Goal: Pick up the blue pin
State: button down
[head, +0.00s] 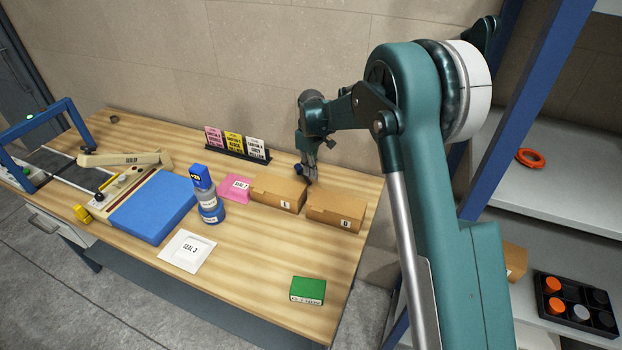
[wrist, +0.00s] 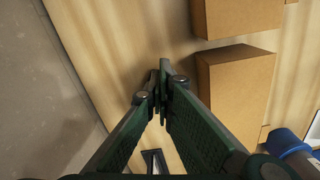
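My gripper (head: 313,180) points down near the back edge of the table, behind two brown boxes. In the wrist view its fingers (wrist: 160,78) come together at the tips with nothing visible between them. A small dark blue thing (head: 299,170) shows beside the fingers in the head view; I cannot tell if it is the pin.
The brown boxes E (head: 279,192) and B (head: 336,212) stand close in front of my gripper. A pink box (head: 235,188), a blue-topped bottle stack (head: 208,196) and a card rack (head: 237,155) are to the left. The wall is close behind. A green box (head: 307,289) lies in front.

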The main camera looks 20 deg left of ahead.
jog(key=shift+r, duration=2.65)
jog(key=c, duration=0.7)
grip_release()
jog(key=shift+o, duration=0.2)
jog(key=shift+r, duration=0.15)
notch_tip(320, 180, up, 12)
jog(key=c, duration=1.5)
